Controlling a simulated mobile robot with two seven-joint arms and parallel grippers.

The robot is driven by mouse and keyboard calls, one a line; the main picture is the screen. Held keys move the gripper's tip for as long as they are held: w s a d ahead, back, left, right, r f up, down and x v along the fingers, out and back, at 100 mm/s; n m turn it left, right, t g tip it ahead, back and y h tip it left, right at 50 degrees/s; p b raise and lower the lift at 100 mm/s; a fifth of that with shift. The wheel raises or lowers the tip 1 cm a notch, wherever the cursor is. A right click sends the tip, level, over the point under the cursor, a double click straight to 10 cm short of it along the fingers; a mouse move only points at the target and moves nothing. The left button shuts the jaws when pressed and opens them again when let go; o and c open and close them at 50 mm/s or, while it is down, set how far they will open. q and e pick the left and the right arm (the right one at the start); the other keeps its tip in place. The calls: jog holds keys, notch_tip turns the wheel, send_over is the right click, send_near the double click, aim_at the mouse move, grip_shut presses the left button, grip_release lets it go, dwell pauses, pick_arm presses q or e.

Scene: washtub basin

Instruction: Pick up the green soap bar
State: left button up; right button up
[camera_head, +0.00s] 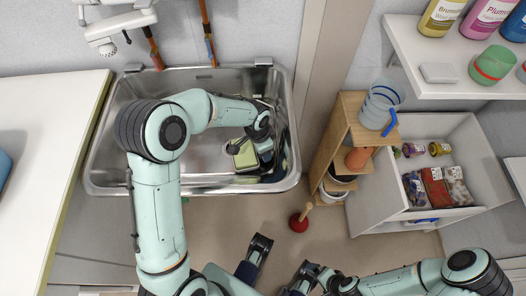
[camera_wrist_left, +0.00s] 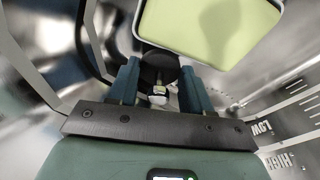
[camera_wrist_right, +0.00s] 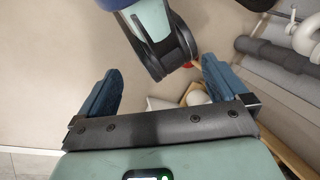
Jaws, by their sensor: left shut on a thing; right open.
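My left gripper (camera_head: 262,140) is down inside the steel washtub basin (camera_head: 105,150). A pale green block (camera_head: 245,157), which looks like the green soap bar, is beside its fingers. In the left wrist view, the block (camera_wrist_left: 210,28) fills the top, just past the fingertips. The left fingers (camera_wrist_left: 158,85) are partly closed around a dark thing (camera_wrist_left: 158,62) with a small pale patch; what it is, and whether it joins the block, I cannot tell. My right gripper (camera_head: 278,262) is open and empty, outside the basin; it also shows in the right wrist view (camera_wrist_right: 158,82).
A wooden shelf (camera_head: 349,112) stands right of the basin, with a clear jug (camera_head: 378,105) on top. A red plunger (camera_head: 299,222) stands on the floor before it. An open drawer (camera_head: 475,218) holds packets. A white counter (camera_head: 40,150) lies left.

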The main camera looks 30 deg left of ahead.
pick_arm(q)
jog(key=shift+s+f, duration=0.1)
jog(key=shift+f, duration=0.7)
jog(key=shift+c, duration=1.1)
jog(key=shift+f, duration=0.1)
jog(key=shift+f, duration=0.2)
jog(key=o, duration=1.3)
jog(key=shift+o, duration=0.3)
jog(key=shift+r, duration=0.15)
